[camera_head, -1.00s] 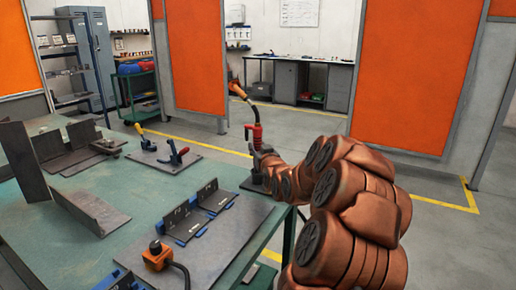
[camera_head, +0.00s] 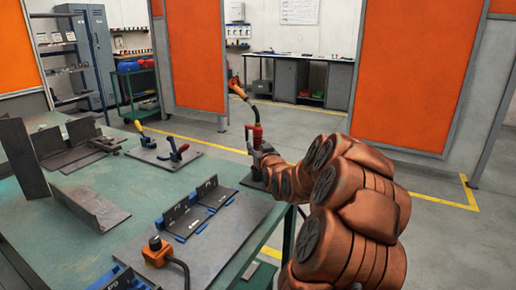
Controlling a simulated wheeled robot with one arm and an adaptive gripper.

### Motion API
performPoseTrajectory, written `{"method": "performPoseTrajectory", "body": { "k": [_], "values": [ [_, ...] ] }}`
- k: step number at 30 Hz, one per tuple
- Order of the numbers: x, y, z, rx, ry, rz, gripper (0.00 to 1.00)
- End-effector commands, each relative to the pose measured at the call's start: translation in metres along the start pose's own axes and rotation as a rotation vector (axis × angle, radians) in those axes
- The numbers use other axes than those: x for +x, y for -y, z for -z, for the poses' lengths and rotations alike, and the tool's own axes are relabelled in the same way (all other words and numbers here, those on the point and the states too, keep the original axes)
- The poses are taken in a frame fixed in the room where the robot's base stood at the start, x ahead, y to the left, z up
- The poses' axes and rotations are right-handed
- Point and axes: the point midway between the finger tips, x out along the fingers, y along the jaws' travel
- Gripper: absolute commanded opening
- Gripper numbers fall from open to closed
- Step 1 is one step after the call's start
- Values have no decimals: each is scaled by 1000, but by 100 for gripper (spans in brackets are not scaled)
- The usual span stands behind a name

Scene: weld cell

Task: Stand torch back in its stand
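The torch (camera_head: 254,138) stands upright at the right far edge of the green table, with a red handle, a black curved neck and an orange-tan nozzle end at the top left. Its stand (camera_head: 254,184) shows as a dark base plate on the table corner below it, mostly hidden by my arm. My gripper (camera_head: 262,153) is at the lower part of the red handle, touching or overlapping it in view. The fingers are small and partly hidden, so their opening and any grip do not show. Whether the torch's lower end sits in the stand is also hidden.
On the green table (camera_head: 75,235) are angle pieces with blue clamps (camera_head: 190,213) on a grey plate, an orange button box (camera_head: 157,252), a toggle-clamp plate (camera_head: 163,153) and steel plates (camera_head: 22,158). Orange panels (camera_head: 405,75) stand behind. Floor to the right is clear.

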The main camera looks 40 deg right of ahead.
Motion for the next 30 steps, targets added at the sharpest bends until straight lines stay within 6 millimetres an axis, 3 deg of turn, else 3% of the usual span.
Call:
{"method": "performPoseTrajectory", "body": {
  "k": [3, 16, 30],
  "values": [
    [0, 0, 0, 0, 1, 0, 61],
    [-6, -1, 0, 0, 1, -1, 62],
    [-62, -1, 0, 1, 2, -1, 62]
  ]
}}
